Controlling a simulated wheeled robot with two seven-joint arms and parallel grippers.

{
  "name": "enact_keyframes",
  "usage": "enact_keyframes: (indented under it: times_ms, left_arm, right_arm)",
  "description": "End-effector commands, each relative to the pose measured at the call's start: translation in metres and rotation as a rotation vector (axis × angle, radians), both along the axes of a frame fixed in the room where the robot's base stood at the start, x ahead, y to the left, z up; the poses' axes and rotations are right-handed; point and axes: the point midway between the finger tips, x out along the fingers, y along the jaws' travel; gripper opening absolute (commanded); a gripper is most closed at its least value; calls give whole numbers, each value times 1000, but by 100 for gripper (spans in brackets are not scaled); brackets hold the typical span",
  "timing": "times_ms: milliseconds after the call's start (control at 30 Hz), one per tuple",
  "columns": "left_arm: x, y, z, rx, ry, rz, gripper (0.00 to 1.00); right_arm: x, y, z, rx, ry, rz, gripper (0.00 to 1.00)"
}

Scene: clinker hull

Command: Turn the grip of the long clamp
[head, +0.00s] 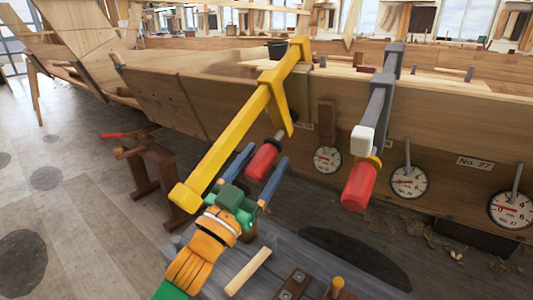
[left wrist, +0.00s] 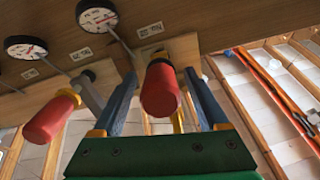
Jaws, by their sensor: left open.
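The long yellow clamp (head: 232,135) hangs over the top edge of the plank hull, its bar slanting down to the left. Its red grip (head: 262,161) points down towards me; it also shows in the left wrist view (left wrist: 160,91). My left gripper (head: 266,155) is open, its blue fingers on either side of the red grip. In the left wrist view the grip lies between the fingers (left wrist: 162,100), with gaps on both sides, and I see no contact. My right gripper is not in view.
A grey clamp (head: 376,105) with a red grip (head: 361,187) hangs to the right; that grip also shows in the left wrist view (left wrist: 52,119). Dial gauges (head: 409,182) line the hull (head: 455,135). A grey bench (head: 310,258) with a wooden rod (head: 248,271) stands below.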

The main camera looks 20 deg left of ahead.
Motion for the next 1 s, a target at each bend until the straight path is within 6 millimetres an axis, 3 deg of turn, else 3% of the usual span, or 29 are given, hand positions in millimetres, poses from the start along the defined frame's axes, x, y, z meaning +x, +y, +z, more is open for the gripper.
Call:
enact_keyframes:
  times_ms: [167,400,467,700,1000]
  left_arm:
    - [16,-4,6,1,0,0,76]
    - [18,-5,7,0,1,0,76]
    - [18,-5,7,0,1,0,66]
    - [17,-5,6,0,1,0,1]
    - [17,-4,7,27,-6,14,0]
  right_arm:
    - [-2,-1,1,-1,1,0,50]
    - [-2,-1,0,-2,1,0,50]
    - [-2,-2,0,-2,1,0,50]
    - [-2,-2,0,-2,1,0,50]
    - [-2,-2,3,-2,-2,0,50]
